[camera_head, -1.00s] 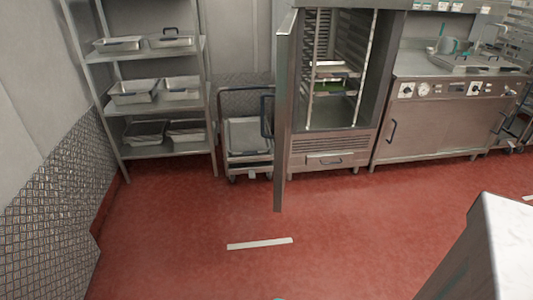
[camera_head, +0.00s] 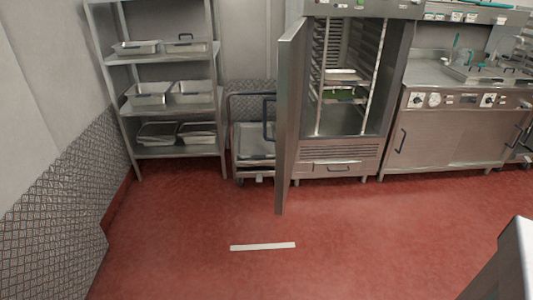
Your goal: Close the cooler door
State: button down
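The cooler (camera_head: 338,154) is a tall steel cabinet at the back, right of the middle. Its door (camera_head: 290,115) is hinged on the left and stands wide open, swung out toward me and seen nearly edge-on. A dark handle (camera_head: 268,117) shows on the left side of the door. Inside the cooler are rack rails and a few trays, one with something green (camera_head: 345,94). My gripper is not in view.
A steel shelf (camera_head: 172,102) with several metal pans stands at the left back. A cart (camera_head: 255,142) is behind the door's left side. A cooking counter (camera_head: 455,135) is right of the cooler. The red floor in front is clear. A steel corner (camera_head: 512,265) juts in at lower right.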

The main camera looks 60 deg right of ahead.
aim_at(291, 46)
jog(key=z, duration=0.1)
jog(key=i, duration=0.95)
jog(key=u, duration=0.05)
